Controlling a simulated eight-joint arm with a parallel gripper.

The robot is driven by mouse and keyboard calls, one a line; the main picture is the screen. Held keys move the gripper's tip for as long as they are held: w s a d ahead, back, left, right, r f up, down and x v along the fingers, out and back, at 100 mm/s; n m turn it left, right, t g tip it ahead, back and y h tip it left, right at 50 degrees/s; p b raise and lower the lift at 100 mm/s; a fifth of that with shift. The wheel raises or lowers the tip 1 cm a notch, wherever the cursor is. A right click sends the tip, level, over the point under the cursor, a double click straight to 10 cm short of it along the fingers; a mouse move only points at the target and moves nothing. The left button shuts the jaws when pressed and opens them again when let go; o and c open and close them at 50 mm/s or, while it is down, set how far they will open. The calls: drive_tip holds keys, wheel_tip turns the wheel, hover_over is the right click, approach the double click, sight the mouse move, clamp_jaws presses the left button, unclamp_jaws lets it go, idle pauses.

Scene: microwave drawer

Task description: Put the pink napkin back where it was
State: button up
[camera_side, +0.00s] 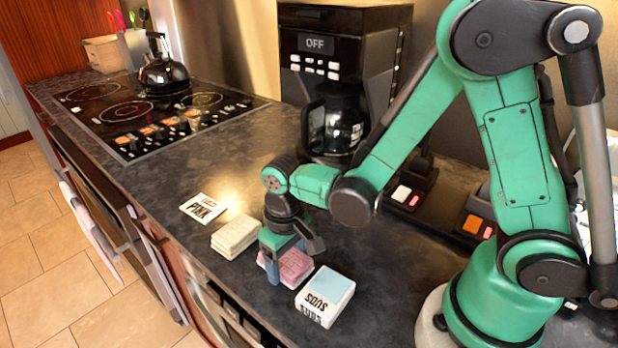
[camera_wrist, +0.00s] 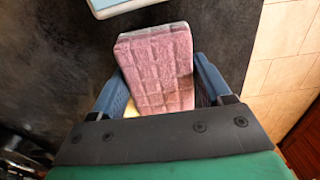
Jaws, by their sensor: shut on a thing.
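The pink napkin (camera_side: 292,266) is a folded, quilted block near the front edge of the dark counter, between a cream stack and a SUDS box. My gripper (camera_side: 283,252) points down over it and is shut on it. In the wrist view the pink napkin (camera_wrist: 160,70) lies between my blue fingers (camera_wrist: 165,98), one at each side. Whether it touches the counter or hangs just above it, I cannot tell. A white card reading PINK (camera_side: 204,208) lies flat on the counter, beyond the cream stack.
The cream folded stack (camera_side: 236,236) is close on the left, and the SUDS box (camera_side: 325,297) with a pale blue top is close on the right. A coffee maker (camera_side: 340,80) stands behind. A stovetop (camera_side: 150,110) with a kettle (camera_side: 163,70) is farther left.

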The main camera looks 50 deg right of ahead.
sight(287, 257)
drive_tip(key=shift+f, duration=0.25)
drive_tip(key=o, duration=1.4)
drive_tip(key=shift+o, duration=0.2)
wheel_tip(287, 257, up, 12)
drive_tip(key=s+d+r+t, duration=0.2)
drive_tip(key=d+t, duration=0.3)
drive_tip(key=t, duration=0.2)
drive_tip(key=shift+d, duration=0.4)
drive_tip(key=shift+r, duration=0.1)
